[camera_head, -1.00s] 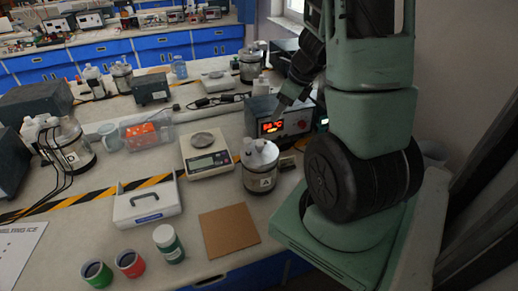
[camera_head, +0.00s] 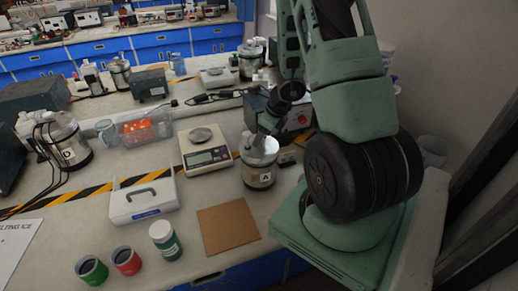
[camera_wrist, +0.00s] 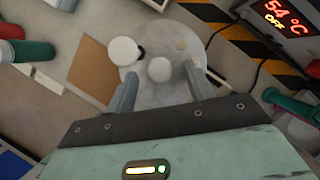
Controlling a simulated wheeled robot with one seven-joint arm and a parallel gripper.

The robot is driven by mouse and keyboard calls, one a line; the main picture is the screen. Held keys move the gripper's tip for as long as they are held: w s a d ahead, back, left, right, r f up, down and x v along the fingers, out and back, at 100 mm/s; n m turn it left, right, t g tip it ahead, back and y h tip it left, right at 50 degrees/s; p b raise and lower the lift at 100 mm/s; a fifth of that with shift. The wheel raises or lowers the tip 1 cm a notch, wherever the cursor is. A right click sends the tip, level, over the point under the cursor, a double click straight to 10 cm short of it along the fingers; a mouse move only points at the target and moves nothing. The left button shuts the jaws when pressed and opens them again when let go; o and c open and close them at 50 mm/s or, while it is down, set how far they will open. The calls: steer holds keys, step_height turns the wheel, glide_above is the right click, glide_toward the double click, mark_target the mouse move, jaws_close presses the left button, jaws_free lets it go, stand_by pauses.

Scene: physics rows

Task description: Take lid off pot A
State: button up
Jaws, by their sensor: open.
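Pot A (camera_head: 258,178) is a metal and glass pot labelled "A", upright on the bench beside the balance. Its pale round lid (camera_head: 257,147) is on it; in the wrist view the lid (camera_wrist: 165,92) shows from above, with a white knob (camera_wrist: 160,69) near its middle and a larger white cap (camera_wrist: 124,50) to the left. My gripper (camera_head: 262,134) is over the lid. In the wrist view my gripper (camera_wrist: 160,73) is open, with its two fingers on either side of the middle knob. I cannot tell whether they touch it.
A brown square board (camera_head: 228,229) lies bare in front of the pot. A balance (camera_head: 205,154) stands left of it, and a heater unit (camera_wrist: 280,20) reading 54 °C and OFF is close by.

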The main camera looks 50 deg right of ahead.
steer(key=shift+x, duration=0.75)
jaws_close()
